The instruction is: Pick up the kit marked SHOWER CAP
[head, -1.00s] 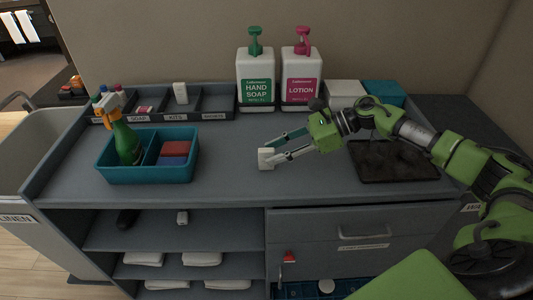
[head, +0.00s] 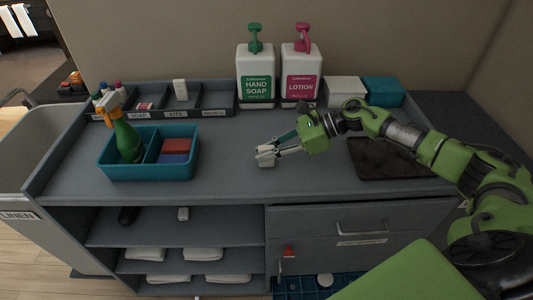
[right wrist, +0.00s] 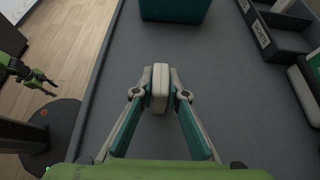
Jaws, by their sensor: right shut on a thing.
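A small white box (head: 264,160), likely a kit, stands on the counter near its front edge. No marking on it can be read. My right gripper (head: 268,153) is shut on it. In the right wrist view the white box (right wrist: 160,88) sits upright between the two fingertips, which touch it on both sides. Another small white box (head: 180,90) stands in the organiser compartment labelled KITS, also without readable text. My left gripper (right wrist: 42,82) shows small at the left of the right wrist view, with fingers apart and empty.
A teal caddy (head: 148,179) with a green spray bottle (head: 126,139) stands left of my right gripper. Soap (head: 256,75) and lotion (head: 302,75) bottles stand behind. A dark tray (head: 388,160) lies to the right. The counter around the held box is clear.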

